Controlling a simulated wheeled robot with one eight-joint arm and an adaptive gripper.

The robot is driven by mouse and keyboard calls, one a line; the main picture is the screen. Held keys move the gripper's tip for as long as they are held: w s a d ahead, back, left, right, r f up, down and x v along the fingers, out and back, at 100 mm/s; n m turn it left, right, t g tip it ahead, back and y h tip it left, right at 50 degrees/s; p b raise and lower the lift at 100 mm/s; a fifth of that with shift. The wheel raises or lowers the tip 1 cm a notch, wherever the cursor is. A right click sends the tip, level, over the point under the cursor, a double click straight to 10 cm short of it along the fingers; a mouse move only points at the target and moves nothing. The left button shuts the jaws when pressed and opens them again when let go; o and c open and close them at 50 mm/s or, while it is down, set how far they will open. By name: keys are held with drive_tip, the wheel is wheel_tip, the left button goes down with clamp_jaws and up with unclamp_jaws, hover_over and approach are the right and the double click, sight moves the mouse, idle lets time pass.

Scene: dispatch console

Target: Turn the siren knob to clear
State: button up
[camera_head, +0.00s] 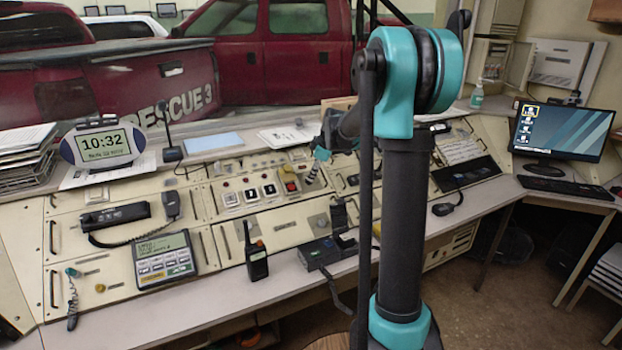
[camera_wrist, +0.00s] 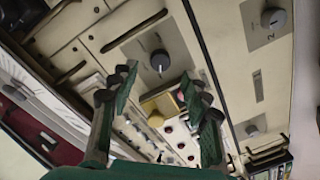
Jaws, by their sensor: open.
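My gripper (camera_wrist: 160,85) is open and empty, with a green, dark-padded finger on each side of the wrist view. A grey round knob (camera_wrist: 160,60) on a grey plate shows just beyond and between the fingertips, apart from them. A second knob (camera_wrist: 273,20) with a "2" beside it is at the upper right. No siren label is readable, so I cannot tell which knob is the siren knob. In the head view, my arm hides part of the console, where a grey knob (camera_head: 319,222) shows.
A monitor (camera_head: 560,130) stands right.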

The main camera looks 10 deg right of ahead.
drive_tip(key=shift+x, duration=2.7)
drive_tip(key=shift+c, duration=0.3)
